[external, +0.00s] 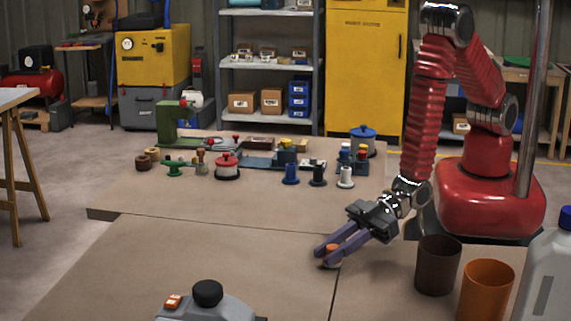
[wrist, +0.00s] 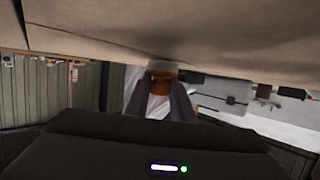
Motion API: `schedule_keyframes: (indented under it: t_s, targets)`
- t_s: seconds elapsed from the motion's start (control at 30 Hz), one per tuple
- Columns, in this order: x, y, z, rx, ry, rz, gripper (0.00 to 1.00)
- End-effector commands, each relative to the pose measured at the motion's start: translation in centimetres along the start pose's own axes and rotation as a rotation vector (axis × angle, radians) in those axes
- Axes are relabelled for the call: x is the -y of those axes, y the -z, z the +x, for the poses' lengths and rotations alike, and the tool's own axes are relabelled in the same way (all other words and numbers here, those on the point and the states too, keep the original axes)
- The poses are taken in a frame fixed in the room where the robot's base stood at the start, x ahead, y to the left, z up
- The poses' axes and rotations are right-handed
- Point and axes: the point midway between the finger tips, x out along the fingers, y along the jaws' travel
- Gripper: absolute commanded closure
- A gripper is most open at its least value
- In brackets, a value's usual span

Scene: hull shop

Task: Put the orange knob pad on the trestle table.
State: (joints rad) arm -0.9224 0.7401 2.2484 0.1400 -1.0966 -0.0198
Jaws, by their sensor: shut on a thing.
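The orange knob pad (external: 332,249) is between the purple-grey fingers of my gripper (external: 328,250), low over the near brown board. I cannot tell whether it touches the board. In the wrist view the orange knob (wrist: 160,83) sits between the two fingertips (wrist: 163,95), with a paler band at its end. My gripper is shut on it. A table with wooden trestle legs (external: 20,97) stands at the far left; only its right end is in view.
A dark cup (external: 438,265), an orange cup (external: 485,290) and a grey jug (external: 545,270) stand at the right. A grey device with a black knob (external: 208,293) is at the near edge. Several knobbed pieces, including a red one (external: 227,165), crowd the far board. The near board's left is clear.

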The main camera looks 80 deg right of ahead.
Motion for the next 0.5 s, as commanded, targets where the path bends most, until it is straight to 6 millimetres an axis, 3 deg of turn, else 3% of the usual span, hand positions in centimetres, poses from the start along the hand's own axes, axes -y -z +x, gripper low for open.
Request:
schedule_keyframes:
  t_s: [0.03, 0.1, 0.13, 0.37, 0.5]
  targets:
    - [0.14, -1.47, 0.16, 0.021, 0.003, 0.003, 1.0]
    - [0.14, -1.46, 0.2, 0.021, 0.003, 0.003, 1.0]
    - [0.14, -1.47, 0.21, 0.021, 0.003, 0.003, 0.77]
    - [0.26, -1.43, 0.33, 0.021, 0.006, 0.004, 0.61]
    - [0.3, -1.4, 0.38, 0.021, 0.007, 0.005, 0.6]
